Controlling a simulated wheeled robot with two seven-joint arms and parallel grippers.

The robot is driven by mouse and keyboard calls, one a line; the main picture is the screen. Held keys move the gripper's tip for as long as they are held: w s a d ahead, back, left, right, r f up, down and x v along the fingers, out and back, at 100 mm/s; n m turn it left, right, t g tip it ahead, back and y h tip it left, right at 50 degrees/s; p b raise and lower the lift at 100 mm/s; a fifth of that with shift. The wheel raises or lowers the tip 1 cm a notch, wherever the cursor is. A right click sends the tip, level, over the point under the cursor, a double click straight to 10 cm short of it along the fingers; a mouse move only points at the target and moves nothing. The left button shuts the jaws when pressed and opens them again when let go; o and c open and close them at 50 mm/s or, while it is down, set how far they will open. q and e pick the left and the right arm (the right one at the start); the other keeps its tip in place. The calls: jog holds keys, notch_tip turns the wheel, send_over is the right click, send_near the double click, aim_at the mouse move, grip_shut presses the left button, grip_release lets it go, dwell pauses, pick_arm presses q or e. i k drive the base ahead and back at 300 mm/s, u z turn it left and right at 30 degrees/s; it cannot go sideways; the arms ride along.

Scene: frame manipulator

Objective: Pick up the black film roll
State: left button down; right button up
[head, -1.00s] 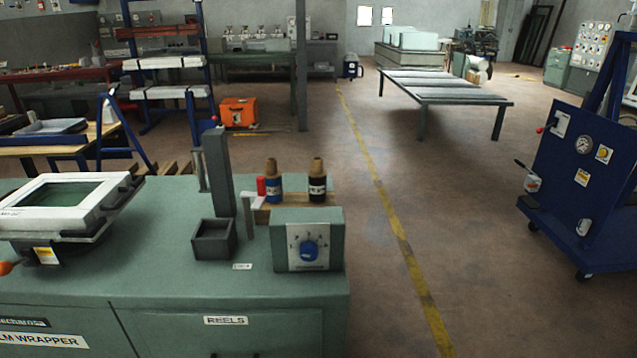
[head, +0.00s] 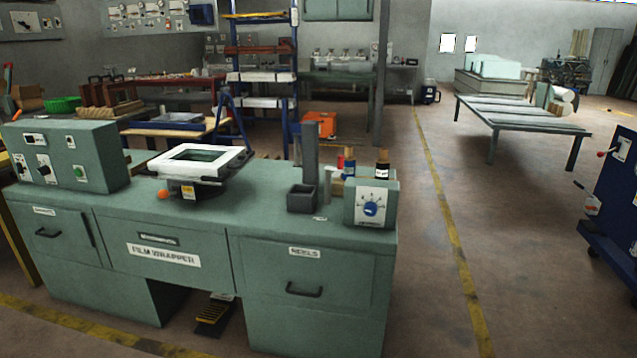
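The black film roll (head: 382,166) stands upright at the back right of the green film wrapper bench (head: 270,213), partly hidden behind the dial box. A blue roll (head: 349,168) stands just to its left, with a small red item (head: 340,162) beside it. Neither of my grippers is in the head view.
A dial box (head: 371,205), an open dark box (head: 302,198) and a grey post (head: 310,150) stand in front of and left of the rolls. A white frame (head: 200,161) sits mid-bench. Floor is clear right of the bench; a blue wheeled cabinet (head: 617,200) stands far right.

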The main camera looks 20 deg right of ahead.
aim_at(382, 162)
jog(key=z, duration=0.8)
jog(key=i, duration=0.3)
jog(key=z, duration=0.65)
jog(key=i, duration=0.95)
jog(key=z, duration=0.05)
